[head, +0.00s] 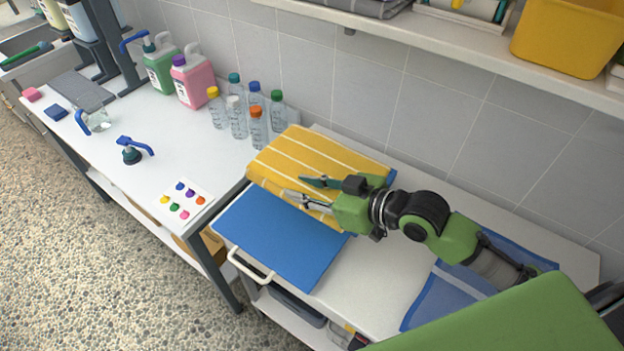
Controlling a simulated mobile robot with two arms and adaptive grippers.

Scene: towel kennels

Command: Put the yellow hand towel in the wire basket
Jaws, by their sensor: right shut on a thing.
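The yellow hand towel (322,153), with white stripes, lies folded on the white cart top, behind a flat blue piece. My right gripper (306,190) reaches in from the right, low over the towel's front part, with its fingers pointing left. It is shut on the yellow towel, though the fingers hide the exact place of the grip. I cannot make out a wire basket in this view. My left gripper is not in view.
The flat blue piece (282,237) lies at the cart's front left. A blue cloth (452,293) lies at the right, partly under my arm. Several bottles (237,117) and two jugs (193,80) stand on the left table. A shelf (470,56) with a yellow bin (566,38) hangs above.

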